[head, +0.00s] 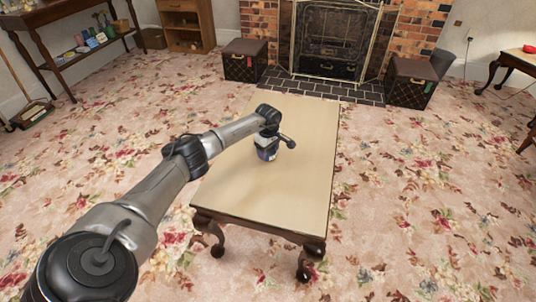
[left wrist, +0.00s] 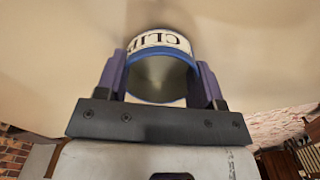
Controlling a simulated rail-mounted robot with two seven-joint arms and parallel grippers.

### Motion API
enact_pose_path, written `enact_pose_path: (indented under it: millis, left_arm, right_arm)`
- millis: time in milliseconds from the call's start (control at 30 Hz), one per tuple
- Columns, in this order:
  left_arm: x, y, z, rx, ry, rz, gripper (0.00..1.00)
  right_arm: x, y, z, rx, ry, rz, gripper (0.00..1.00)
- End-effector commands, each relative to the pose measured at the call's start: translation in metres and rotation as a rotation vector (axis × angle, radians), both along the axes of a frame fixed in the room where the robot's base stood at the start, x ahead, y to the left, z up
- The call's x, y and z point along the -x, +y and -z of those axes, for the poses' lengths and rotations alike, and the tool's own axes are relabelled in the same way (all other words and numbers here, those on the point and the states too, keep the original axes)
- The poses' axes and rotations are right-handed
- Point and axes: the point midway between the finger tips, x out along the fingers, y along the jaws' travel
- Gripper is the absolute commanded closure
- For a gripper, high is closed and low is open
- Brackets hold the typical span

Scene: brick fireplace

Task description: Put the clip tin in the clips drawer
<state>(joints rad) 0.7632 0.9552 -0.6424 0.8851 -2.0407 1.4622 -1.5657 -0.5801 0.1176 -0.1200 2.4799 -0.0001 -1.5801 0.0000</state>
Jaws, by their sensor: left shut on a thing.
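The clip tin (left wrist: 160,62) shows in the left wrist view as a round tin with a blue rim and a white label whose letters begin "CLI". My left gripper (left wrist: 160,88) is shut on it, with one finger on each side. In the head view the tin (head: 267,154) is small and partly covered by my left gripper (head: 268,143), over the middle of the light wooden table (head: 290,185). I cannot tell whether it touches the tabletop. No drawer labelled for clips can be made out. My right gripper is not in view.
A wooden cabinet (head: 183,20) stands at the back left, near a side table (head: 60,50) with small items. Two dark boxes (head: 245,67) (head: 408,88) flank the fireplace (head: 330,45). The rest of the tabletop is bare, and flowered carpet surrounds it.

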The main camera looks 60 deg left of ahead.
Motion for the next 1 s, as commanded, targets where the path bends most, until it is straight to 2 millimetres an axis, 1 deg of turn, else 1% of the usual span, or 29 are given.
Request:
enact_pose_path:
  millis: [33,267,433,467,700,733,1000]
  left_arm:
    - [-0.0002,0.0001,0.0044,0.001,-0.001,0.0,0.64]
    - [-0.0001,0.0003,0.0022,0.0,-0.001,0.0,0.64]
    - [0.0,0.0002,0.007,0.0,-0.001,0.0,0.64]
    - [0.0,0.0002,0.0068,0.0,-0.001,0.0,0.37]
    - [-0.0001,0.0001,0.006,0.0,-0.001,0.0,0.14]
    - [-0.0001,0.0001,0.006,0.0,-0.001,0.0,0.13]
    - [-0.0001,0.0,0.0051,0.0,-0.001,0.0,0.13]
  right_arm:
    - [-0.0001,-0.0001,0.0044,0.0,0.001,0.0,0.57]
    - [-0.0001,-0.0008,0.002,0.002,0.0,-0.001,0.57]
    - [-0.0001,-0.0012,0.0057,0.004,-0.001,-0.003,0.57]
    - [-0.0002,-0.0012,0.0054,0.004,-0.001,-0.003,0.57]
    - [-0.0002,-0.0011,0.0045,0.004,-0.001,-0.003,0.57]
    - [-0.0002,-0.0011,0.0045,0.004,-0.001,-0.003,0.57]
    - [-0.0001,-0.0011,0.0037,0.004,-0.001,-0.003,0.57]
